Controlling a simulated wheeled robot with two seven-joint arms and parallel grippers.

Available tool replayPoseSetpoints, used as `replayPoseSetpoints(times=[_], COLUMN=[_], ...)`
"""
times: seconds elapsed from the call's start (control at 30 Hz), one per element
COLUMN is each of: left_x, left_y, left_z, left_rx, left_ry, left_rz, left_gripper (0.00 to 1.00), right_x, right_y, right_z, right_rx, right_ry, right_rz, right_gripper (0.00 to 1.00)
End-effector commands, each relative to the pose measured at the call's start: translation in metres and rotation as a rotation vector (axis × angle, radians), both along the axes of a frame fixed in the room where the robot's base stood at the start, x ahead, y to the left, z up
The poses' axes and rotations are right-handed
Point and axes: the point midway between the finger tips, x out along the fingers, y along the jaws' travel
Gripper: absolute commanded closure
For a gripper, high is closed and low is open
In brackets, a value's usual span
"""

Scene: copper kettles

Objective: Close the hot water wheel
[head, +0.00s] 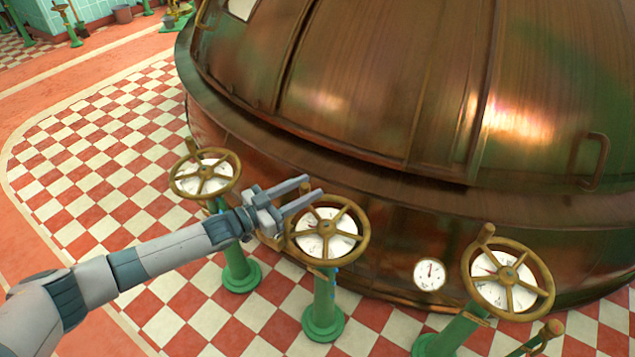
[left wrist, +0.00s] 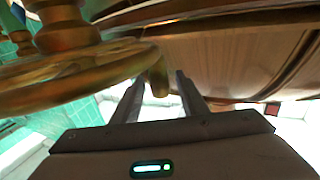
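Three brass handwheels on green posts stand before the kettle: a left wheel (head: 205,174), a middle wheel (head: 326,228) and a right wheel (head: 507,282). Each has a white dial face behind its spokes; I cannot read which one is hot water. My left gripper (head: 311,187) is at the upper left rim of the middle wheel, its fingers apart. In the left wrist view, a brass wheel rim (left wrist: 70,80) fills the upper left. A brass peg (left wrist: 158,80) shows in the gap between the open fingertips (left wrist: 158,82); contact cannot be told. My right gripper is not in view.
The large copper kettle (head: 390,80) rises close behind the wheels. A small round gauge (head: 429,274) sits low on its side. Another brass handle (head: 552,328) is at the lower right. Red and white checkered floor (head: 110,170) lies open at the left.

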Motion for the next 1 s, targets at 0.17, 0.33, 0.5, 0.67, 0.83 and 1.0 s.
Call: replayPoseSetpoints(times=[0.17,0.33,0.5,0.67,0.83,1.0], left_x=[0.014,0.021,0.023,0.023,0.023,0.023], left_y=[-0.022,-0.033,-0.035,-0.035,-0.035,-0.035], left_z=[0.000,0.000,0.000,0.000,0.000,0.000], left_rx=[-0.001,0.001,0.001,0.001,0.001,0.000], left_ry=[-0.001,-0.001,-0.001,-0.001,-0.001,0.000], left_rz=[0.000,0.000,0.000,0.000,0.000,0.000], left_gripper=[0.61,0.61,0.61,0.61,0.89,1.00], right_x=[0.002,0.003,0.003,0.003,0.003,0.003], right_y=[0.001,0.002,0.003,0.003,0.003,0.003], right_z=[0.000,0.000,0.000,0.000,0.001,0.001], right_rx=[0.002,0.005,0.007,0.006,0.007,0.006], right_ry=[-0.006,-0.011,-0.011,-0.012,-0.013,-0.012], right_rz=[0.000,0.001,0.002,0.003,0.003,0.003], right_gripper=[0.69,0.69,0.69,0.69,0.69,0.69])
